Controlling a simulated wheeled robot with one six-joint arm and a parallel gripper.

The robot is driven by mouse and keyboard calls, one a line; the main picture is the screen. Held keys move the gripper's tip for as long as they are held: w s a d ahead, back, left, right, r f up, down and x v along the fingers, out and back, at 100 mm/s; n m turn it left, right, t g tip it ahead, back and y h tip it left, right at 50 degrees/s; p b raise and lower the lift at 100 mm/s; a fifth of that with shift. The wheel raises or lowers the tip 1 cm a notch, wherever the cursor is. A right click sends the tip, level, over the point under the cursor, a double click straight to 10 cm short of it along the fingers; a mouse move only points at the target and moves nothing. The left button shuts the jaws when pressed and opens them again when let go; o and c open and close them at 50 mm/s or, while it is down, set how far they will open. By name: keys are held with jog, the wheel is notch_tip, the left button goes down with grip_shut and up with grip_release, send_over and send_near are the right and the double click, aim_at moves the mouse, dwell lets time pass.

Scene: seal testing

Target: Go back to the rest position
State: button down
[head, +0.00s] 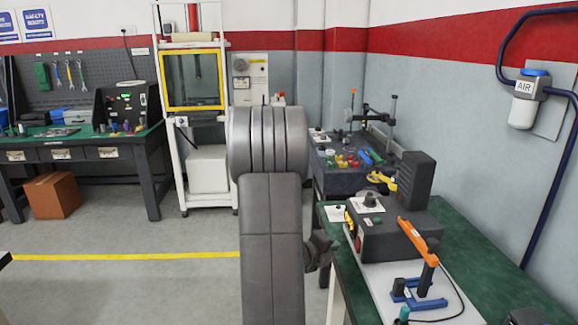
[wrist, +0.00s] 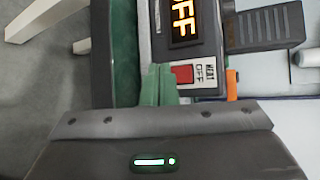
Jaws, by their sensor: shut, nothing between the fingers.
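My arm rises through the middle of the head view and hides what lies behind it. The dark end of my arm shows beside the near left edge of the green bench (head: 480,258), partly hidden by the arm link. In the wrist view my gripper (wrist: 159,72) has its green fingers together, with nothing between them. The fingers point toward a dark device (wrist: 206,48) with an orange lit display reading OFF (wrist: 184,20) and a red switch (wrist: 184,75) beside a HEAT OFF label. Whether the fingertips touch the device cannot be told.
A dark table behind holds small coloured parts (head: 347,160). A yellow-framed machine (head: 193,80) stands at the back.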

jog(key=shift+r+p, duration=0.3)
jog(key=shift+p, duration=0.5)
jog(key=a, duration=0.2)
jog(key=a+f+b, duration=0.1)
jog(key=a, duration=0.2)
jog(key=shift+s+a+f, duration=0.1)
jog(key=shift+a, duration=0.15)
jog(key=shift+d, duration=0.1)
